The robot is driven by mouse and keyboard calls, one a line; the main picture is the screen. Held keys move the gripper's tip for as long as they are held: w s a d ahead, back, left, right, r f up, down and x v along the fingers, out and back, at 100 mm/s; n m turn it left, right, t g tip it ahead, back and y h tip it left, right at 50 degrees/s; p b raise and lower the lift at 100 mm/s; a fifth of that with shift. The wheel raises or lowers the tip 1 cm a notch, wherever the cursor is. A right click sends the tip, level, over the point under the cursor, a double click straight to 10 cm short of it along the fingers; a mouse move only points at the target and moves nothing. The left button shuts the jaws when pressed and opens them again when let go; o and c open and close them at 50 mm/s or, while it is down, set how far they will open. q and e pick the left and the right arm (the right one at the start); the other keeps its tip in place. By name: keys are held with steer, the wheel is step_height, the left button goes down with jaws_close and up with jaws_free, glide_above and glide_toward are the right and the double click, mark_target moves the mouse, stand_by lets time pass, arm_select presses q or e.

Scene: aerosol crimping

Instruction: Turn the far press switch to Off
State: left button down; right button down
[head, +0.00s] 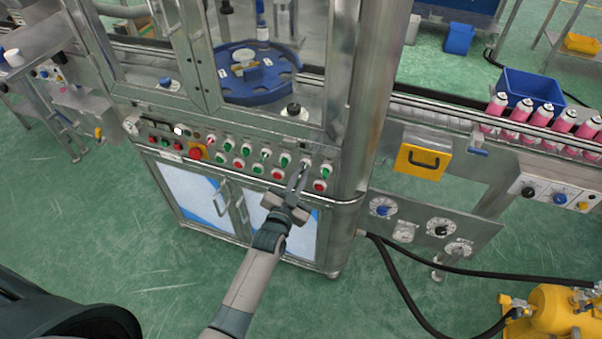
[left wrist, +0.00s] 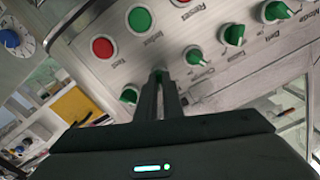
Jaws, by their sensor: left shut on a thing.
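The press's control panel (head: 160,133) runs along the front of the steel machine, with a row of green switch knobs (head: 265,155) above red and green buttons. My left gripper (head: 301,174) reaches the right part of the panel. In the left wrist view its narrow fingers (left wrist: 160,80) are close together, shut on a switch knob in the row. The fingertips mostly hide that knob, so its setting cannot be told. One green knob (left wrist: 130,94) is just left of the fingers; others (left wrist: 195,56) are to the right. The labels are too small to read surely. My right gripper is not in view.
A red button (left wrist: 103,47) and a green button (left wrist: 139,19) sit close to the fingers. A steel post (head: 362,110) stands right of the panel. Cabinet doors (head: 195,190) lie below.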

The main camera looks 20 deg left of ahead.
arm_select(q)
steer(key=n, duration=1)
steer(key=shift+n, duration=0.4)
steer(key=c, duration=1.9)
jaws_free()
steer(key=shift+s, duration=0.15)
steer(key=s+b, duration=0.4)
steer(key=s, duration=1.3)
steer(key=shift+a, duration=0.35)
